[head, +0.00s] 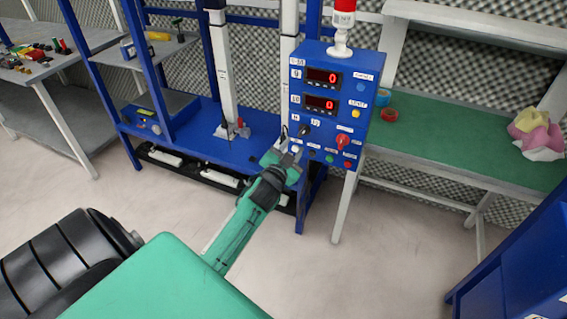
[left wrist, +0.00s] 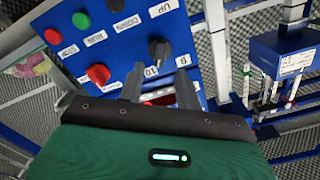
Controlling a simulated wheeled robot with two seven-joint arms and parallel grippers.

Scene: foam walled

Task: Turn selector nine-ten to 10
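The blue control panel (head: 325,75) stands at the middle right in the head view. Its black selector knob (head: 303,131) sits in the lower left part. In the left wrist view the black knob (left wrist: 158,48) is just beyond my fingertips, with labels reading 10 and 9 close by. I cannot tell for sure which label it points to. My left gripper (head: 291,156) is just below and left of the knob in the head view. In the left wrist view its two fingers (left wrist: 159,71) are apart, with nothing gripped. My right gripper is not in view.
A red knob (head: 342,141) is right of the black one, with several push buttons below. Two red displays (head: 323,76) read 0 above. A red-topped lamp (head: 343,18) stands on the panel. A green-topped bench (head: 440,140) lies to the right; the floor in front is clear.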

